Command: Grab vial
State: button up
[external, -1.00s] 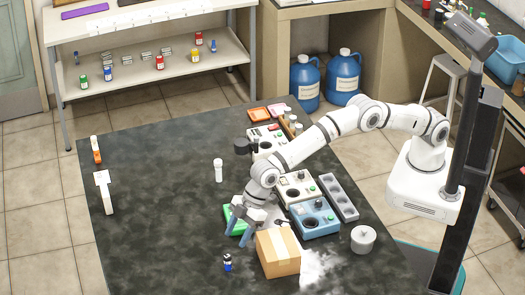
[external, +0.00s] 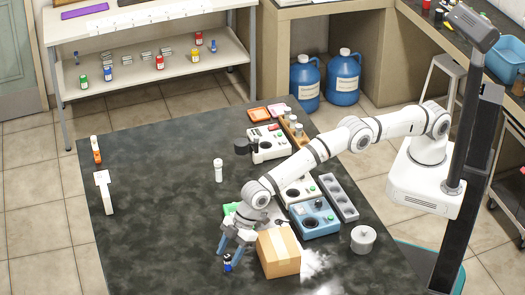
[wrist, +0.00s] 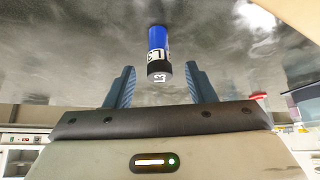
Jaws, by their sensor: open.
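A small vial (external: 227,263) with a blue body, a white label and a dark end stands on the dark bench top, left of the cardboard box. In the wrist view the vial (wrist: 158,52) is centred between and just beyond the two blue-grey fingers. My gripper (external: 230,252) is open and empty, its fingers reaching down close to the vial. In the wrist view the fingers of my gripper (wrist: 160,88) are spread wide, with a gap on each side of the vial. I cannot tell how far the vial is between the fingertips.
The cardboard box (external: 279,252) stands close on the right of my gripper. A blue device (external: 314,218) and a grey cylinder (external: 363,239) are further right. White powder (external: 318,264) lies beside the box. The left bench is mostly clear.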

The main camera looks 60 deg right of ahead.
jog(key=shift+c, duration=0.4)
jog(key=c, duration=1)
